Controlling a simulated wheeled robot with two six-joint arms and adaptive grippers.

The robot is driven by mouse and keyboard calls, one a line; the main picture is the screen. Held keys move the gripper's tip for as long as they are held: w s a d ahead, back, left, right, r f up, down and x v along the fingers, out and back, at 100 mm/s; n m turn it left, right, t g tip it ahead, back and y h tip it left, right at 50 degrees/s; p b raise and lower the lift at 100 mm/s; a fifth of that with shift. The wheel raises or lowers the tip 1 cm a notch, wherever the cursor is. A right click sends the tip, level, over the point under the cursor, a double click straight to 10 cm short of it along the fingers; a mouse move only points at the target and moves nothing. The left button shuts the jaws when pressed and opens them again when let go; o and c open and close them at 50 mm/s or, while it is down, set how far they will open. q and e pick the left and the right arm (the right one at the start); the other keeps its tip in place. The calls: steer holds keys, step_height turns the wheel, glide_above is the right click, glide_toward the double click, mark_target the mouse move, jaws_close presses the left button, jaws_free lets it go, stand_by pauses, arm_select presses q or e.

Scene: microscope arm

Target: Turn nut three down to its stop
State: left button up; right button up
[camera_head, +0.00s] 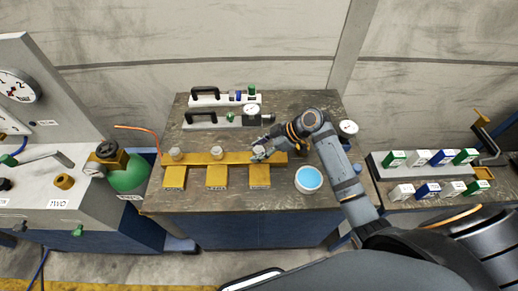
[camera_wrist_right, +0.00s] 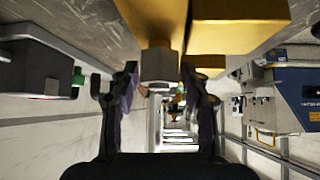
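A yellow bar (camera_head: 197,158) lies across the table and bears three grey nuts: the left nut (camera_head: 176,153), the middle nut (camera_head: 217,153) and the right nut (camera_head: 259,151). I cannot read the labels by them. My right gripper (camera_head: 264,150) is at the right nut and partly covers it. In the right wrist view, a grey hexagonal nut (camera_wrist_right: 157,66) sits below yellow metal, in line with the space between my fingertips (camera_wrist_right: 159,78). The fingers are spread, with narrow gaps beside the nut. My left gripper is not in view.
Black-handled fixtures (camera_head: 222,97) stand behind the bar. A blue-topped round dish (camera_head: 308,179) stands to its right, near my right arm.

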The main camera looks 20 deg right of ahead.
steer(key=c, duration=0.7)
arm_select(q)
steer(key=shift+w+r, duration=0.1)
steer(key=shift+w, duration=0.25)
arm_select(e)
steer(key=shift+c, duration=0.4)
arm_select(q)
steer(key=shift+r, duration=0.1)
arm_select(e)
steer(key=m+t+p, duration=0.1)
steer(key=m+t+h+p, duration=0.1)
steer(key=m+p, duration=0.1)
steer(key=shift+s+r, duration=0.1)
steer(key=shift+r, duration=0.1)
steer(key=m+t+h+p, duration=0.2)
steer(key=m+p, duration=0.2)
steer(key=shift+a+r+h+p, duration=0.1)
steer(key=shift+h+p, duration=0.3)
steer(key=m+t+h+p, duration=0.1)
steer(key=m+p, duration=0.1)
steer(key=shift+m+h+p, duration=0.3)
steer(key=shift+m, duration=0.1)
arm_select(q)
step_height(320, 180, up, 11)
steer(key=shift+p, duration=0.35)
arm_select(e)
steer(key=shift+f+m+h, duration=0.25)
steer(key=shift+m+h, duration=0.05)
steer(key=shift+m, duration=0.1)
